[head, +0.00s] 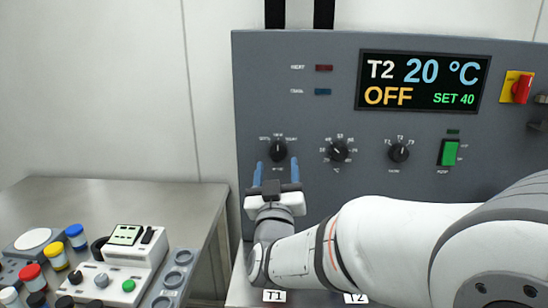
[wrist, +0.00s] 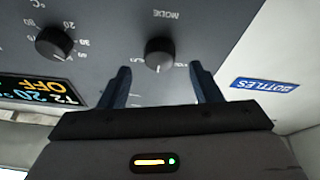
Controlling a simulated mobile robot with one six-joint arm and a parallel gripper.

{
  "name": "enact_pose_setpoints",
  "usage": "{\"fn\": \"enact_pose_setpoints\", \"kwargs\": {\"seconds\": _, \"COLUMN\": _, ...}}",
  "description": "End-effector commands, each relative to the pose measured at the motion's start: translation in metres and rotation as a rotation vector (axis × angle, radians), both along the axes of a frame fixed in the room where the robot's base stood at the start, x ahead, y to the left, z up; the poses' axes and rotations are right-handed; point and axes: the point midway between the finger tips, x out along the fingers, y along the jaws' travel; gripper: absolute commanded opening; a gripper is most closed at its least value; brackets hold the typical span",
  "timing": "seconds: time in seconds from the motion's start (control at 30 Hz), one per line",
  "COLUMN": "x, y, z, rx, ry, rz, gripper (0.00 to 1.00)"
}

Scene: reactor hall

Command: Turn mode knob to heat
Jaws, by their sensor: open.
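The mode knob (head: 277,150) is a round black knob at the left of the grey control panel (head: 330,215). In the wrist view the mode knob (wrist: 159,51) sits below an upside-down "MODE" label; its pointer setting is too small to read surely. The display (head: 423,82) reads T2, 20 °C, OFF, SET 40. My gripper (head: 277,168) is open and empty, with its blue fingers pointing at the panel just in front of the mode knob. In the wrist view my gripper (wrist: 161,76) has one finger on each side of the knob's line, apart from the knob.
A temperature knob (head: 339,150) and another knob (head: 398,151) are to the right, then a green switch (head: 449,152) and a red rotary switch (head: 521,88). Two dark indicator lamps (head: 323,68) are above. A metal table (head: 130,207) with bottles and a small device stands left.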

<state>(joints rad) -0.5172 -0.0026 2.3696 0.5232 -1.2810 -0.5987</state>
Motion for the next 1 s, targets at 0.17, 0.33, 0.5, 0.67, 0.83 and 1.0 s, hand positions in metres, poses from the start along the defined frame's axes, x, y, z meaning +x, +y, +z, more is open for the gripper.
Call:
{"fn": "enact_pose_setpoints", "kwargs": {"seconds": 0.17, "x": 0.024, "y": -0.001, "z": 0.01, "rx": 0.0, "ry": 0.001, "rz": 0.0, "gripper": 0.58}}
{"fn": "enact_pose_setpoints", "kwargs": {"seconds": 0.33, "x": 0.032, "y": -0.002, "z": 0.013, "rx": 0.0, "ry": 0.001, "rz": 0.0, "gripper": 0.58}}
{"fn": "enact_pose_setpoints", "kwargs": {"seconds": 0.5, "x": 0.033, "y": -0.001, "z": 0.013, "rx": 0.0, "ry": 0.001, "rz": 0.001, "gripper": 0.58}}
{"fn": "enact_pose_setpoints", "kwargs": {"seconds": 0.67, "x": 0.033, "y": -0.002, "z": 0.013, "rx": 0.0, "ry": 0.001, "rz": 0.0, "gripper": 0.51}}
{"fn": "enact_pose_setpoints", "kwargs": {"seconds": 0.83, "x": 0.033, "y": -0.002, "z": 0.013, "rx": 0.0, "ry": 0.001, "rz": 0.0, "gripper": 0.37}}
{"fn": "enact_pose_setpoints", "kwargs": {"seconds": 1.0, "x": 0.033, "y": -0.002, "z": 0.013, "rx": 0.0, "ry": 0.001, "rz": 0.0, "gripper": 0.23}}
